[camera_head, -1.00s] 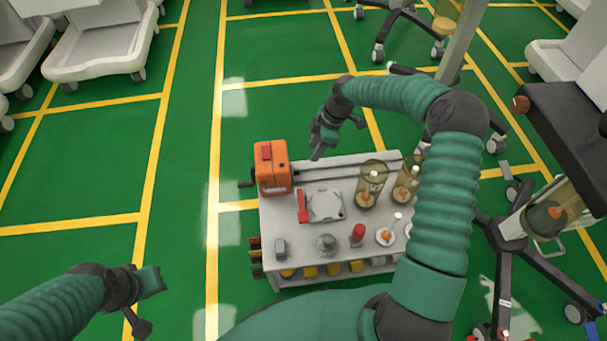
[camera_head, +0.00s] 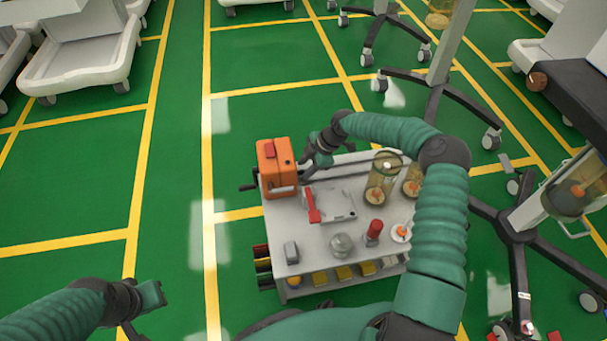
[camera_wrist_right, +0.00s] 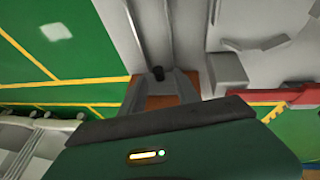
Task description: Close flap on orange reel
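The orange reel (camera_head: 284,180) stands at the back left corner of the cart top, with a red piece (camera_head: 268,150) on it and a dark crank on its left side. I cannot make out its flap clearly. My right gripper (camera_head: 308,160) is close beside the reel's right side, apparently open; contact cannot be told. In the right wrist view, a brownish-orange surface (camera_wrist_right: 168,101) shows just beyond the gripper body, near a small dark knob (camera_wrist_right: 157,73). My left gripper (camera_head: 142,310) is open and empty over the floor at lower left, away from the cart.
The cart top (camera_head: 285,226) also carries a grey-white device with a red handle (camera_head: 312,205), clear cylinders (camera_head: 381,180), a red-capped item (camera_head: 374,231) and small parts. A wheeled stand (camera_head: 518,225) is at right. Green floor left of the cart is free.

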